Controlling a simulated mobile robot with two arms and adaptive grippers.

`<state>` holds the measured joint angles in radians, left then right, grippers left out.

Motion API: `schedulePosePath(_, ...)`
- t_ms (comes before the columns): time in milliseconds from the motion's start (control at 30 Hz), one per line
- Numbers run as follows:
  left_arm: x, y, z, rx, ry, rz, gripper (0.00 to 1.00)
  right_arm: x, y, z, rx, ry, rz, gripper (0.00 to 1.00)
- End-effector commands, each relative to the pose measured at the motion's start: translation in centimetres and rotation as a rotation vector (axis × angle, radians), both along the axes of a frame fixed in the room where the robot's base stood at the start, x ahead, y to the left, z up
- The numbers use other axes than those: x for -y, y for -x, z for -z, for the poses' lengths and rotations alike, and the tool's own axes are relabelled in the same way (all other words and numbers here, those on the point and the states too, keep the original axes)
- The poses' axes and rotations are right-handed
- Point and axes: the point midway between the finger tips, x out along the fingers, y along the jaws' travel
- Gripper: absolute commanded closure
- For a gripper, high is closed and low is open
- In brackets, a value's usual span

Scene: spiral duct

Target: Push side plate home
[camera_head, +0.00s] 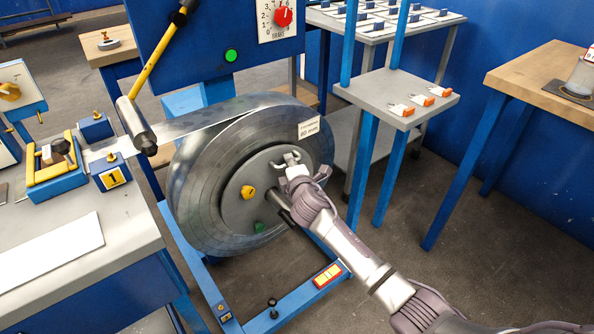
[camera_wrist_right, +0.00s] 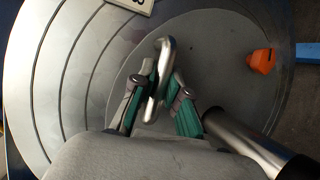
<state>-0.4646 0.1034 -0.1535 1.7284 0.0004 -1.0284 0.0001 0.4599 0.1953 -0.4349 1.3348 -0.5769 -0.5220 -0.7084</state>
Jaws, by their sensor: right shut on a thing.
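The side plate (camera_head: 232,212) is a grey disc in front of the large metal strip coil (camera_head: 190,190). It also shows in the right wrist view (camera_wrist_right: 215,45). A bent metal handle (camera_head: 291,157) stands out from its face. My right gripper (camera_head: 297,172) is at this handle. In the right wrist view, its green-padded fingers (camera_wrist_right: 163,92) are closed on the handle (camera_wrist_right: 163,58) from both sides. A dark spindle (camera_head: 281,206) sticks out beside the gripper. I cannot tell whether the plate touches the coil. My left gripper is not in view.
A yellow arm with a roller (camera_head: 137,126) crosses the strip at the left. The blue base frame (camera_head: 290,302) lies below. Open floor is at right.

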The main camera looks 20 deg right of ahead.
Motion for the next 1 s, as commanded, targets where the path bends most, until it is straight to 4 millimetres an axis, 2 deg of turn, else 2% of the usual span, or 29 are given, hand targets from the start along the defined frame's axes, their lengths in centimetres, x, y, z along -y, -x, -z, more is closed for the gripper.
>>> schedulePosePath(33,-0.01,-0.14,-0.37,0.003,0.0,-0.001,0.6,-0.25,-0.77,0.06,0.002,-0.001,0.0,1.0)
schedulePosePath(133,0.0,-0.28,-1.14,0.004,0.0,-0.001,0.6,-0.52,-1.45,0.01,0.002,-0.001,0.0,1.0)
schedulePosePath(400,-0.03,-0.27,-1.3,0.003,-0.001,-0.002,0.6,-0.58,-1.61,-0.36,0.007,-0.002,-0.002,1.0)
schedulePosePath(433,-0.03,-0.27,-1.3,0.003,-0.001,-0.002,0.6,-0.59,-1.62,-0.39,0.008,-0.002,-0.002,0.85)
schedulePosePath(600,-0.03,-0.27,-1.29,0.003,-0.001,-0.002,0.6,-0.62,-1.6,-0.4,0.008,-0.002,-0.002,0.6)
schedulePosePath(1000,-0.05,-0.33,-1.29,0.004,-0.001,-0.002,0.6,-0.66,-1.21,-0.2,0.004,-0.001,-0.003,0.6)
